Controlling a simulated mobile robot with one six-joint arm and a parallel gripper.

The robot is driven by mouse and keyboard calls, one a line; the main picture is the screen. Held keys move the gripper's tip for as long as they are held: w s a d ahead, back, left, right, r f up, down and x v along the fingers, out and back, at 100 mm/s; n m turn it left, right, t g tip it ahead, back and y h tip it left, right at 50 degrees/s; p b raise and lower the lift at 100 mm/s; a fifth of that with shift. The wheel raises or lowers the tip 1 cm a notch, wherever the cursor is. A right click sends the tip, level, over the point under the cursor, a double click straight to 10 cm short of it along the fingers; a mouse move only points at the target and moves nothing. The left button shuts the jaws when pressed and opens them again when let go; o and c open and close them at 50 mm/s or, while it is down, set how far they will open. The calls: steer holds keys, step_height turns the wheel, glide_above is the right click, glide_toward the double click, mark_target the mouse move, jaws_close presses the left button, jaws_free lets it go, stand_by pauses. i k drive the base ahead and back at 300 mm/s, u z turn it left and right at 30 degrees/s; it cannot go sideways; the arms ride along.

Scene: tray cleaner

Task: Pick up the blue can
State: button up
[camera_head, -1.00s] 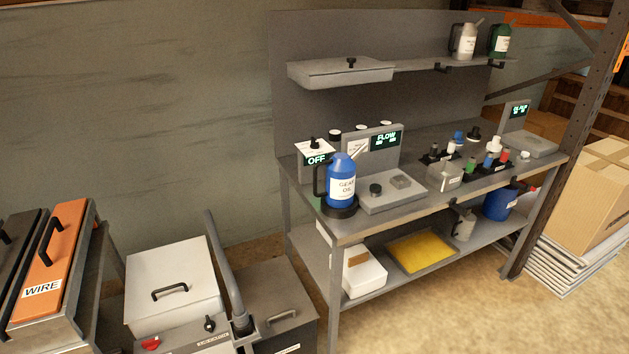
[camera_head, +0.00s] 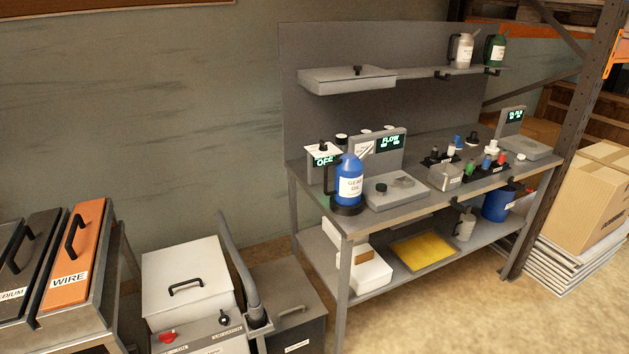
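The blue can (camera_head: 349,180), with a white label reading "GEAR OIL" and a dark handle on its left side, stands upright at the front left of the grey workbench (camera_head: 412,212). It rests on a round black base. My gripper does not show in this view.
An OFF display box (camera_head: 322,155) stands behind the can, and a grey unit with a FLOW display (camera_head: 391,143) stands to its right. An orange WIRE case (camera_head: 78,255) and white-lidded box (camera_head: 187,275) stand at left.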

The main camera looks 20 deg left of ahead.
mark_target(349, 168)
steer(key=k, duration=0.25)
steer(key=u, duration=2.6)
steer(key=k, duration=0.65)
steer(key=z, duration=0.35)
steer(key=i, duration=1.55)
steer(key=u, duration=0.15)
